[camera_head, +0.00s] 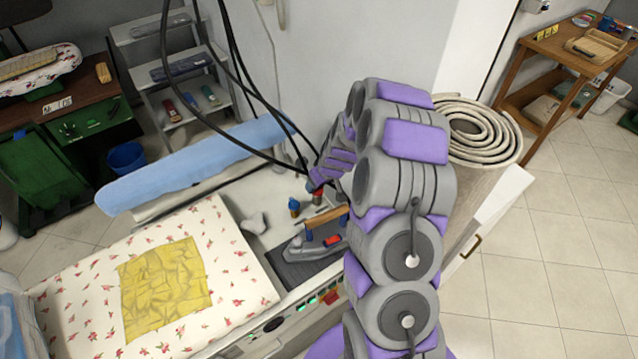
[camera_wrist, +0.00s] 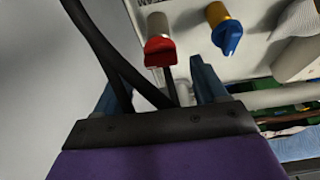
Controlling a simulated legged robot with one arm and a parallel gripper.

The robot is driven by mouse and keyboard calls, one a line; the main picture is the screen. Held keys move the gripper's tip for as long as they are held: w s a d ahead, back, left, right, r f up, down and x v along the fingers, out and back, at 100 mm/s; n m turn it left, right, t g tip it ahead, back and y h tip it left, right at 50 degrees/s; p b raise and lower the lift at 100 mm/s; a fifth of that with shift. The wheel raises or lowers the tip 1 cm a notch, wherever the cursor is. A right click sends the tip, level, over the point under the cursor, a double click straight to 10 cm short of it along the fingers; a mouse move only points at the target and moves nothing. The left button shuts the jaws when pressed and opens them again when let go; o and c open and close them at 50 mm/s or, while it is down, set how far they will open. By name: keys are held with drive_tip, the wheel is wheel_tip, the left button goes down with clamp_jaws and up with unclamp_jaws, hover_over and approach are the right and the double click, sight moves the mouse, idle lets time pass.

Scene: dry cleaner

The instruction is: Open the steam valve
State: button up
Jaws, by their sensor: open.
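My gripper (camera_wrist: 153,80) is open and empty, its two dark blue fingers apart in the wrist view. A red-handled valve (camera_wrist: 159,48) on a pale metal stem shows just beyond the gap between the fingers. It also shows in the head view (camera_head: 318,198), just below my gripper (camera_head: 318,180). A blue-handled valve (camera_wrist: 229,38) on a yellow stem stands to its right in the wrist view, and to its left in the head view (camera_head: 294,208). Which is the steam valve, I cannot tell; neither is gripped.
An iron (camera_head: 318,243) with a wooden handle rests on a dark pad below the valves. Black hoses (camera_head: 238,70) hang close to my gripper. A floral ironing board (camera_head: 90,275) with yellow cloth (camera_head: 165,287) lies to the left. A coiled hose (camera_head: 478,128) is behind my arm.

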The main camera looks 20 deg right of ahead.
drive_tip(key=p+v, duration=0.1)
drive_tip(key=v, duration=1.4)
